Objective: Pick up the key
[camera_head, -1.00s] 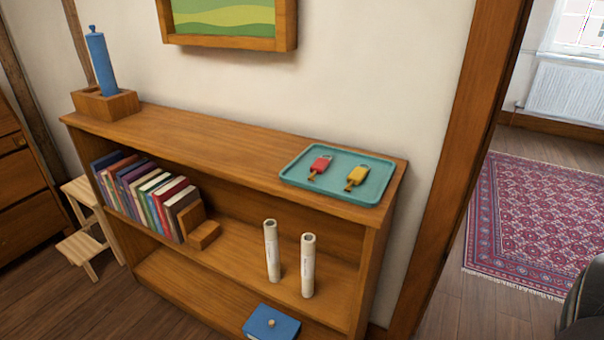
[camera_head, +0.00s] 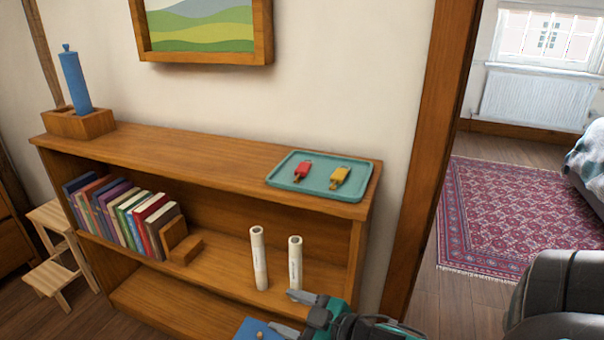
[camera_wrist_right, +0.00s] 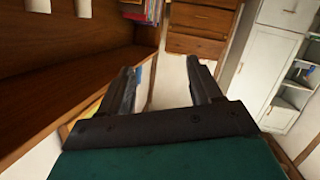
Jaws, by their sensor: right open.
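Two keys with coloured heads lie apart on a teal tray (camera_head: 283,181) on top of the wooden bookcase. The red key (camera_head: 302,170) is on the left and the yellow key (camera_head: 339,177) on the right. My right gripper (camera_head: 310,299) is at the bottom of the head view, in front of the bookcase and below the tray. Its two fingers stand apart with nothing between them in the right wrist view (camera_wrist_right: 163,80). The keys do not show in the wrist view. My left gripper is not in view.
Two white rolls (camera_head: 258,258) stand on the middle shelf beside a wooden bookend (camera_head: 178,240) and several books (camera_head: 120,215). A blue object (camera_head: 257,329) lies low. A doorway with a patterned rug (camera_head: 520,215) opens right.

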